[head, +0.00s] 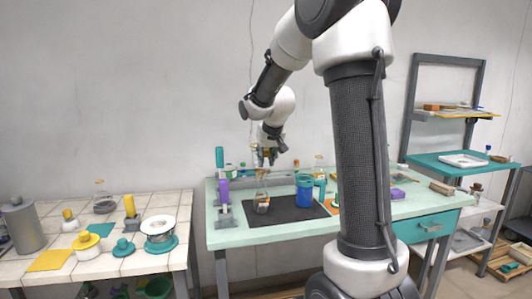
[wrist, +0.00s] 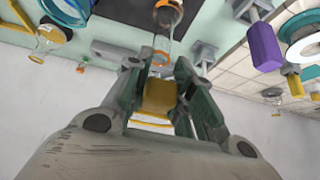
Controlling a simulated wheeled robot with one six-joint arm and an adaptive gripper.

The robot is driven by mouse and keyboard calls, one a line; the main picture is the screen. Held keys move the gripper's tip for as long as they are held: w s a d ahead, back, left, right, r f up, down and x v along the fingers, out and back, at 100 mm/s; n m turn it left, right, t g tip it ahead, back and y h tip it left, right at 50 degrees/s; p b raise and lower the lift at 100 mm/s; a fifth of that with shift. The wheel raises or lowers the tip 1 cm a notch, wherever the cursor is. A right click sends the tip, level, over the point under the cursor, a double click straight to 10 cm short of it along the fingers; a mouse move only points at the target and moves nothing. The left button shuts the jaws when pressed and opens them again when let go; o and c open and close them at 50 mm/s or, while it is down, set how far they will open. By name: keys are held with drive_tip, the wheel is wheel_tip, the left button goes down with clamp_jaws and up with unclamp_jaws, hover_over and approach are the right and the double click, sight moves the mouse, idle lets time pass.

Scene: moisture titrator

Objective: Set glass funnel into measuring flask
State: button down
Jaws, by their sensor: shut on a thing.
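The measuring flask (head: 262,203), clear glass with amber contents, stands upright at the left of the dark mat on the mint bench. My gripper (head: 266,156) is directly above it, pointing down. In the wrist view my gripper (wrist: 160,82) is shut on a yellow block, apparently the grip of the glass funnel (wrist: 160,98). The clear funnel itself is hard to make out against the flask. The flask (wrist: 168,18) shows just beyond the fingertips, in line with them. Whether the funnel's stem is inside the neck or only above it, I cannot tell.
A blue cup (head: 304,190) stands on the mat (head: 290,214), right of the flask. A purple-handled tool in a stand (head: 224,203) is close on its left. Another flask (head: 319,168) stands behind. The tiled table (head: 20,262) at left is crowded. The mat's front is clear.

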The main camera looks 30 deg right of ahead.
drive_tip(key=shift+f, duration=0.75)
drive_tip(key=shift+f, duration=1.5)
drive_tip(key=c, duration=1.2)
unclamp_jaws()
drive_tip(key=shift+o, duration=0.6)
drive_tip(key=shift+o, duration=1)
drive_tip(key=shift+s+r, duration=0.1)
drive_tip(key=shift+r, duration=0.15)
drive_tip(key=shift+v, duration=2)
